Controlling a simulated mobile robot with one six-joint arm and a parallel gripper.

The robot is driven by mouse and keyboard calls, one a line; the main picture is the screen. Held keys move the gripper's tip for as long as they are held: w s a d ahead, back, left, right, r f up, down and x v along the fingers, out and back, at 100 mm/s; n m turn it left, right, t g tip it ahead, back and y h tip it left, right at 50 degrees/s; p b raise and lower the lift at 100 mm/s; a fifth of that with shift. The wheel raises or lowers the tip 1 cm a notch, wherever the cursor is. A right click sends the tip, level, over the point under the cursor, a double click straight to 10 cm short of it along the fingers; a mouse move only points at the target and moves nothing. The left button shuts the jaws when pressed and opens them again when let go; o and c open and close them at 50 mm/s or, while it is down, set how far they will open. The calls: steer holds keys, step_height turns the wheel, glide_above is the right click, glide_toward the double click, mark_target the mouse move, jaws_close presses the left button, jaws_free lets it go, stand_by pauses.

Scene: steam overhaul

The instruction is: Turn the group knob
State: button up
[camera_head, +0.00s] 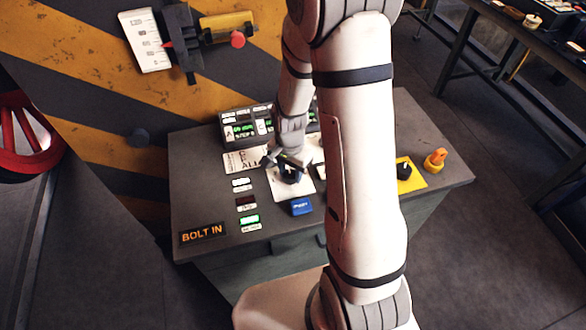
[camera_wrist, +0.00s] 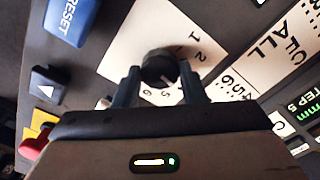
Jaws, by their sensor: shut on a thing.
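The group knob is a black round knob (camera_wrist: 159,66) on a white plate (camera_wrist: 125,45) with numbers around it, in the wrist view. The plate also shows in the head view (camera_head: 278,190) on the console top. My gripper (camera_wrist: 160,85) is shut on the knob, one finger on each side of it; in the head view my gripper (camera_head: 289,168) reaches down onto the plate and mostly hides the knob. A pale pointer line on the knob faces the lower numbers in the wrist view, but the exact number is unclear.
A blue RESET button (camera_wrist: 70,18) is next to the plate. The console (camera_head: 200,150) carries a lit display (camera_head: 240,128), small indicators and a BOLT IN sign (camera_head: 202,234). A black knob on a yellow plate (camera_head: 413,182) and an orange knob (camera_head: 435,160) stand at the right.

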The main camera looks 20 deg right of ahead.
mark_target(290, 174)
steer(key=shift+s, duration=0.1)
stand_by(0.6)
steer(key=o, duration=1)
steer(key=shift+r, duration=0.1)
steer(key=shift+r, duration=0.3)
steer(key=shift+r+b, duration=0.55)
steer(key=shift+r, duration=2.95)
